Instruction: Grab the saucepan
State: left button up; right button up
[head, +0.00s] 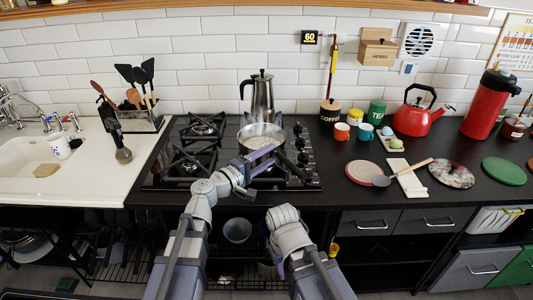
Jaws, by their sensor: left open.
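The saucepan (262,131) is a steel pan with pale contents, standing on the right part of the gas hob (172,168). Its dark handle (291,166) points toward the front right. My left gripper (268,160) is open just in front of the pan, with its fingertips pointing right toward the handle. I cannot tell whether they touch it. My right arm (286,222) is folded low in front of the counter, and its gripper fingers are not visible.
A tall steel coffee pot (260,96) stands right behind the saucepan.

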aim_at(273, 153)
pick_arm(q)
jog(key=x, duration=0.3)
jog(key=shift+w+d+f, duration=0.2)
jog(key=shift+w, duration=0.1)
jog(key=shift+c, duration=0.3)
grip_shut()
jog(key=shift+a, duration=0.1)
dwell(0.7)
